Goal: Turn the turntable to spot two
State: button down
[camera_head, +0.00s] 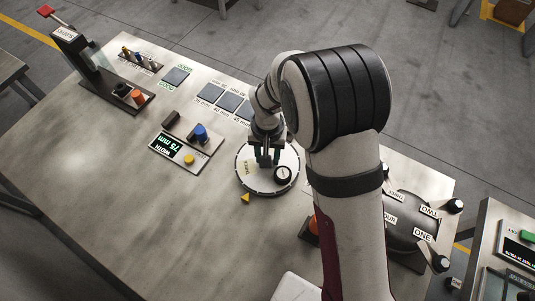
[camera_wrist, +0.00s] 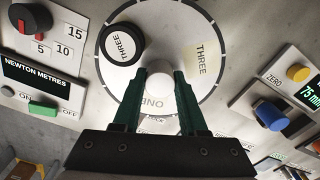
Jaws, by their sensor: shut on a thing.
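The turntable is a round pale disc (camera_head: 254,184) near the middle of the bench, below my gripper. It also fills the upper middle of the wrist view (camera_wrist: 215,35), where labels THREE and ONE show on it. My gripper (camera_head: 265,162) points down at the disc's middle.
A yellow triangle marker (camera_head: 245,198) lies just outside the disc's rim. A panel reading 75 mm (camera_head: 170,148), with blue and yellow knobs, stands to the left. A dark rounded fixture (camera_head: 412,207) with labels TWO, ONE and FOUR is to the right. The bench's front left is clear.

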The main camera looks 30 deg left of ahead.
jog(key=shift+m, duration=7.3)
jog(key=shift+c, duration=2.2)
grip_release()
jog(key=shift+r, duration=0.1)
notch_tip(320, 180, up, 16)
